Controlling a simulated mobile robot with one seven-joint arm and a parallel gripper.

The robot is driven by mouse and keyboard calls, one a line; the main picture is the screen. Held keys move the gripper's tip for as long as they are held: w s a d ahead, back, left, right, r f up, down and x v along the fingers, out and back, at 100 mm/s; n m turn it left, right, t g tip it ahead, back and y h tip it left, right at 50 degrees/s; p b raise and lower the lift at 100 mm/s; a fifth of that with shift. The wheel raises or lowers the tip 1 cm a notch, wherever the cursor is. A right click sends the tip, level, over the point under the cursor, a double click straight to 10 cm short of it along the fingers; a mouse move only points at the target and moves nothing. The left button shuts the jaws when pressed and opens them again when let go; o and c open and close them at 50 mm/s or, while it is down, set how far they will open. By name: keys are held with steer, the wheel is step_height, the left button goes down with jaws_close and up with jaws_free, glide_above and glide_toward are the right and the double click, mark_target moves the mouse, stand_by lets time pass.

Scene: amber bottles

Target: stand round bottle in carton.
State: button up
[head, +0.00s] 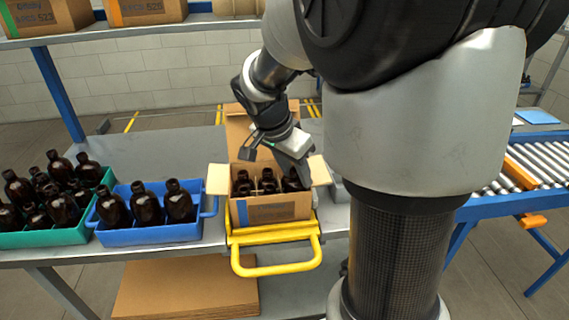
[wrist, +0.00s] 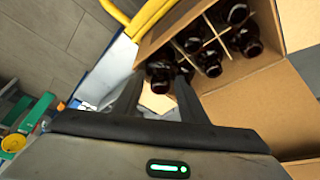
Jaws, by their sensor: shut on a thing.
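The open carton (head: 271,211) stands on a yellow-handled holder at the bench's front edge, its flaps spread. Several dark amber bottles stand in its divided cells; they also show in the wrist view (wrist: 209,62). My gripper (head: 298,180) reaches down into the carton's right side. In the wrist view its fingers (wrist: 158,88) are shut on an amber round bottle (wrist: 159,70) at the carton's corner cell. The bottle's lower part is hidden by the carton wall and fingers, so I cannot tell whether it rests on the bottom.
A blue tray (head: 150,235) with 3 bottles and a green tray (head: 45,238) with several bottles stand to the left. The yellow handle (head: 277,270) juts out in front. A roller conveyor (head: 530,170) is at the right. The bench behind the blue tray is clear.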

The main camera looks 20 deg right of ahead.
steer(key=shift+f, duration=0.1)
stand_by(0.3)
steer(key=shift+f+b, duration=0.15)
steer(key=shift+b, duration=0.15)
steer(key=o, duration=1.5)
steer(key=shift+c, duration=0.2)
steer(key=p+v, duration=0.3)
steer(key=v, duration=1.4)
steer(key=shift+a+r, duration=0.25)
steer(key=shift+r, duration=0.05)
